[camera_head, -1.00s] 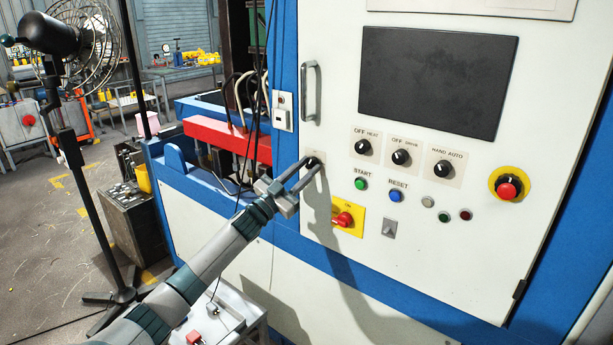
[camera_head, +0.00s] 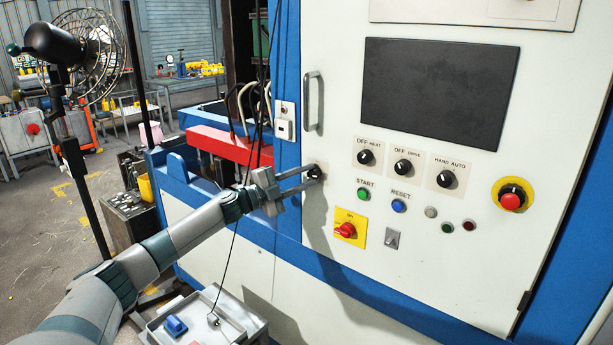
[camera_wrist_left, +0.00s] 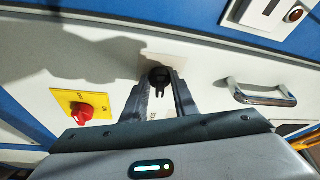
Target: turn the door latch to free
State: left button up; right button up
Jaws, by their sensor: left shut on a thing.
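The door latch (camera_head: 315,172) is a small black knob on a pale plate near the left edge of the white cabinet door (camera_head: 340,210). My left gripper (camera_head: 312,176) reaches it from the left, with its fingers pointing at the door. In the left wrist view the black latch (camera_wrist_left: 160,76) sits between the two fingertips, and the gripper is shut on it. The fingers partly hide the latch in the head view, so its exact angle is hard to tell. My right gripper is not in view.
A grey door handle (camera_head: 313,101) is above the latch. A red rotary switch on a yellow plate (camera_head: 348,228) is below right. Selector knobs and buttons, a dark screen (camera_head: 440,92) and an emergency stop (camera_head: 511,198) are further right. A tray (camera_head: 205,325) stands below my arm.

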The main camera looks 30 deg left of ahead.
pick_arm(q)
jog(key=shift+r+m+g+p, duration=0.1)
jog(key=shift+m+g+p, duration=0.2)
jog(key=shift+m, duration=0.5)
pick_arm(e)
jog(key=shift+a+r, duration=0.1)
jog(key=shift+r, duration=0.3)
pick_arm(q)
jog(key=o, duration=1.1)
jog(key=shift+c, duration=0.2)
pick_arm(e)
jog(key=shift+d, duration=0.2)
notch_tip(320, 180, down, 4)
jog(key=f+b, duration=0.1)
jog(key=b, duration=0.4)
pick_arm(q)
jog(key=b+v, duration=0.2)
jog(key=v, duration=1.5)
jog(key=shift+s+b, duration=0.15)
jog(key=shift+b, duration=0.25)
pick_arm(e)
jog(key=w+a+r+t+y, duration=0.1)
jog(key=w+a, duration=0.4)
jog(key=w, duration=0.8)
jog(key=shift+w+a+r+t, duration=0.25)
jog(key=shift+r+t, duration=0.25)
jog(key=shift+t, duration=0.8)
